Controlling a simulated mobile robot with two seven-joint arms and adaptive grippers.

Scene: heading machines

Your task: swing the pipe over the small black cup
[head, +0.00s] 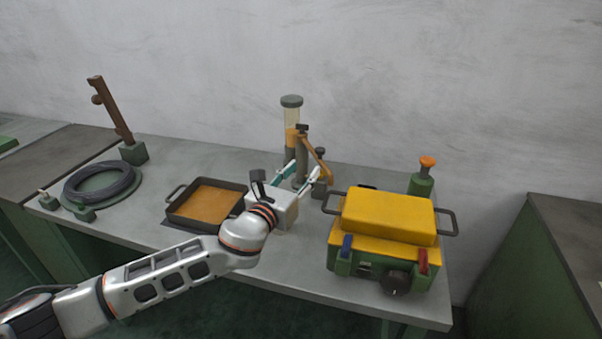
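An orange-brown pipe (317,155) slopes down to the right from the black-topped grey post of a dispenser with a clear amber-filled tube (291,120). A small dark cup-like thing (320,189) sits below the pipe's lower end, partly behind my gripper; I cannot tell surely that it is the black cup. My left gripper (302,172) reaches in from the front. Its two fingers are spread apart, one each side of the grey post's lower part as seen here, just left of the pipe. Contact is not clear. My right gripper is not in view.
A black pan (176,213) with orange-brown contents lies left of my gripper. A green machine with a yellow lid (388,217) stands close on the right. A coiled dark hose (100,183) and a brown lever (110,108) are at the left. Some grey tabletop is free in front.

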